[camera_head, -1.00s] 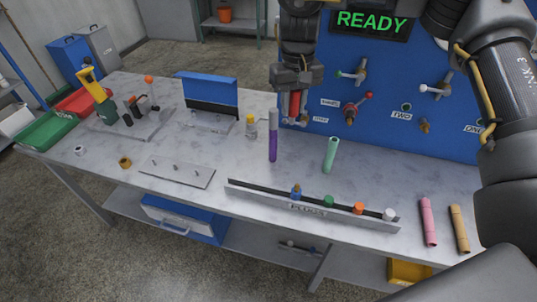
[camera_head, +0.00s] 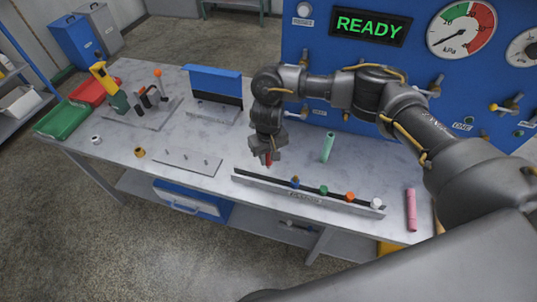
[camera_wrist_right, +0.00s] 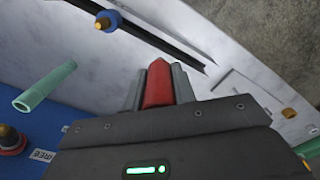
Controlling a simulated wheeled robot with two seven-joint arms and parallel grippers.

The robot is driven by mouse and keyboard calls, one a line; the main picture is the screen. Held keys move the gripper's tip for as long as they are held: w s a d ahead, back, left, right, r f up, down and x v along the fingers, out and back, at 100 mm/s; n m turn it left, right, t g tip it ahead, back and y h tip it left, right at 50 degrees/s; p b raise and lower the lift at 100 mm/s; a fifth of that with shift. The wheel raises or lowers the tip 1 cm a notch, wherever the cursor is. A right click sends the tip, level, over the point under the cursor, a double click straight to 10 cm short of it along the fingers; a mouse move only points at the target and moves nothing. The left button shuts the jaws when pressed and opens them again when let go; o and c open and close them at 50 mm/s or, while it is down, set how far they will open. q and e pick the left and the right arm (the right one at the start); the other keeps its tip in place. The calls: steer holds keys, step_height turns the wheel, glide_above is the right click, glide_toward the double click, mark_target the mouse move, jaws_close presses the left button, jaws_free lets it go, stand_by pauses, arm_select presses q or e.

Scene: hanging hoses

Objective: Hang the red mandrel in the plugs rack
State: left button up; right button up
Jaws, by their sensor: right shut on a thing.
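My right gripper (camera_head: 267,153) is shut on the red mandrel (camera_head: 268,160), which points downward between its fingers. It is behind and above the left part of the plugs rack (camera_head: 247,179), apart from it. The rack is a long, low metal strip with a dark slot. It carries a blue plug (camera_head: 295,182), a green plug (camera_head: 323,190), an orange plug (camera_head: 350,196) and a white plug (camera_head: 376,203). The right wrist view shows the red mandrel (camera_wrist_right: 157,84) between the fingers, with the rack's dark slot (camera_wrist_right: 165,42) beyond. My left gripper is out of view.
A plate with pins (camera_head: 187,162) lies to the left. The blue panel (camera_head: 430,85) with gauges rises behind. The table's left front is mostly clear.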

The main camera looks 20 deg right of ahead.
mark_target(268, 167)
steer(key=shift+s+r+p, duration=0.1)
steer(key=shift+r+p, duration=0.05)
steer(key=shift+p, duration=0.3)
steer(key=shift+f+b, duration=0.3)
steer(key=shift+f, duration=0.35)
steer(key=shift+f+b, duration=1.1)
steer(key=shift+f, duration=1.25)
steer(key=shift+p, duration=0.5)
steer(key=shift+p, duration=0.55)
steer(key=shift+p, duration=0.35)
